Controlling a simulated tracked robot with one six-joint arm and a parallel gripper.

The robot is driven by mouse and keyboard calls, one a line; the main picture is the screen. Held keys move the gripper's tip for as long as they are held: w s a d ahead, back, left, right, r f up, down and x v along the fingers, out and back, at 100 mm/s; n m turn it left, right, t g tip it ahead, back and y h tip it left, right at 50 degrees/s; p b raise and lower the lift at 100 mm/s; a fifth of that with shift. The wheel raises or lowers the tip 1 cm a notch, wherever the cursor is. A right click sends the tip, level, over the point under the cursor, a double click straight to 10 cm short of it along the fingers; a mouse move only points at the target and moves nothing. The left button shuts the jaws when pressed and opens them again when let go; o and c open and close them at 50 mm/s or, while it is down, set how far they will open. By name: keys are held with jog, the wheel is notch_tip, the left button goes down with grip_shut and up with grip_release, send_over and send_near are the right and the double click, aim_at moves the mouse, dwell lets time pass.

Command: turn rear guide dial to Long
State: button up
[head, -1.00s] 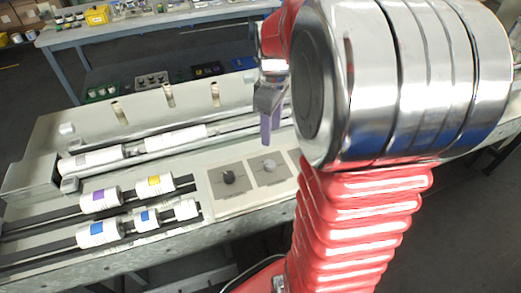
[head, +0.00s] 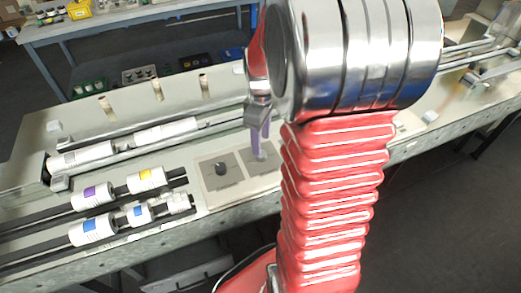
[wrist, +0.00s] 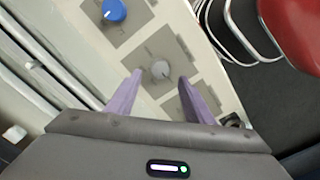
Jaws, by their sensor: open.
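A row of dials sits on square plates on the machine's pale panel. In the wrist view, a grey dial (wrist: 160,69) lies between my gripper's (wrist: 160,76) two purple fingertips, which stand apart on either side of it. In the head view, my gripper (head: 259,150) points down over this grey dial, whose knob is mostly hidden behind the fingers. A blue dial (wrist: 113,11) shows at the top of the wrist view. The dial labels are too small to read, so I cannot tell which is the rear guide.
White rolls with coloured labels (head: 92,196) sit on dark rails left of the dials. A long white roller (head: 165,131) lies behind the panel. A blue-legged bench (head: 130,27) stands at the back. In the wrist view, a red seat (wrist: 294,30) is at upper right.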

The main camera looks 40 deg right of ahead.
aim_at(261, 156)
jog(key=shift+f, duration=2.7)
jog(key=c, duration=1)
